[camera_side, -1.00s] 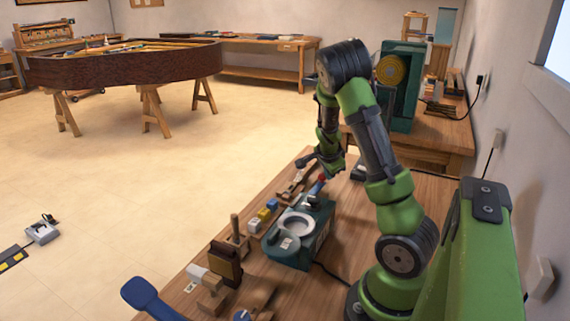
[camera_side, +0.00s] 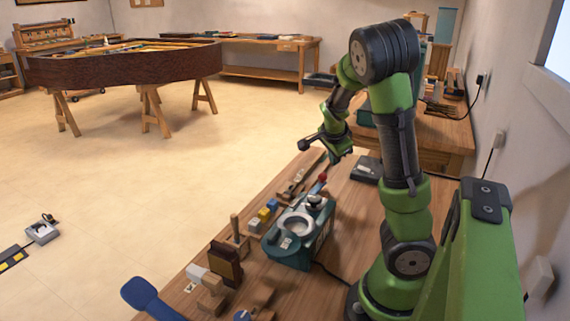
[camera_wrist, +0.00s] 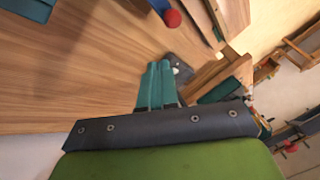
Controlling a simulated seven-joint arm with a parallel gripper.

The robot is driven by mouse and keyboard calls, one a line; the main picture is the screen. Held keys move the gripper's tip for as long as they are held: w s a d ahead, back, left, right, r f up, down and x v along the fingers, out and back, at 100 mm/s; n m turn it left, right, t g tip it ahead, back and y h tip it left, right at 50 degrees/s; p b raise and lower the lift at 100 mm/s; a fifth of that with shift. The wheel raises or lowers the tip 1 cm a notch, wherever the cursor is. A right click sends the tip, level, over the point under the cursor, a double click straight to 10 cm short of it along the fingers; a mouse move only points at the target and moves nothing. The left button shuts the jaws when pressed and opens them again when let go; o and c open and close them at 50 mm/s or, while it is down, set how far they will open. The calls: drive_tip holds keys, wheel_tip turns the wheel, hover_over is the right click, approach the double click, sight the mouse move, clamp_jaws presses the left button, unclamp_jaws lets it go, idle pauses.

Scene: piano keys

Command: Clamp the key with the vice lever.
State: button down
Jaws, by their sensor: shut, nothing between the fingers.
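My gripper (camera_side: 336,157) is shut and empty, above the far part of the workbench. Its teal fingers (camera_wrist: 152,85) lie together in the wrist view. A lever with a red ball knob (camera_side: 323,178) on a blue rod stands near the teal device; it is likely the vice lever. The same kind of red knob shows at the top of the wrist view (camera_wrist: 172,18), apart from my fingers. Long wooden pieces (camera_side: 295,185) lie by the bench's left edge; I cannot tell whether one is the key. The vice jaws cannot be made out.
The teal device with a round bowl (camera_side: 299,226) stands mid-bench. Small blue and yellow blocks (camera_side: 266,212) and a wooden-handled tool (camera_side: 236,229) line the left edge. A dark flat box (camera_side: 367,169) lies right of my gripper. Bare bench (camera_side: 352,205) is right of the teal device.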

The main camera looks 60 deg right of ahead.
drive_tip(key=shift+s+a+r, duration=0.1)
drive_tip(key=shift+a+r, duration=0.1)
drive_tip(key=shift+r, duration=0.1)
drive_tip(key=w+a+r+n+t+y, duration=0.1)
drive_tip(key=w+a+n+t+y, duration=0.2)
drive_tip(key=a, duration=0.6)
drive_tip(key=w+a+r+n+t+y, duration=0.1)
drive_tip(key=w+a+n+y, duration=0.3)
drive_tip(key=a, duration=0.5)
drive_tip(key=s+a+r+n+t, duration=0.1)
drive_tip(key=s+a+r+n, duration=0.2)
drive_tip(key=a+n, duration=0.4)
drive_tip(key=s+a+r+n+t+y, duration=0.1)
drive_tip(key=s+a+r+n, duration=0.2)
drive_tip(key=a+n, duration=0.3)
drive_tip(key=a+r, duration=0.1)
drive_tip(key=a, duration=0.3)
drive_tip(key=shift+s+a+r+n, duration=0.25)
drive_tip(key=shift+s+r+n, duration=0.05)
drive_tip(key=shift+s+n, duration=0.1)
